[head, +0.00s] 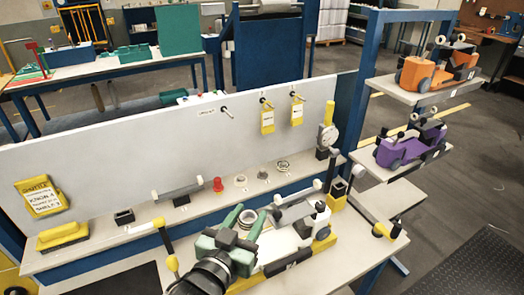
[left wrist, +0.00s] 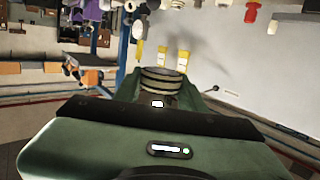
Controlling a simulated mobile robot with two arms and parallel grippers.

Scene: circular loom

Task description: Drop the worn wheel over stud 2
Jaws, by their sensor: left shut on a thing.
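My left gripper (head: 244,220) has green fingers and is shut on a round ribbed wheel (head: 247,217). It holds the wheel above the front part of the bench. In the left wrist view the wheel (left wrist: 162,82) shows between the fingers as a grooved ring. Three dark studs stick out of the grey upright panel: a left one (head: 226,112) with a small label beside it, a middle one (head: 265,100) and a right one (head: 296,94), the last two with yellow tags hanging below. I cannot read which is stud 2. The wheel is apart from all of them. My right gripper is not in view.
A grey bench shelf (head: 205,204) below the panel carries a red part (head: 218,184) and several small rings. A dial gauge (head: 328,136) stands at its right end. A white machine (head: 318,222) sits close right of the gripper. Shelves at right hold orange (head: 418,74) and purple (head: 398,150) models.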

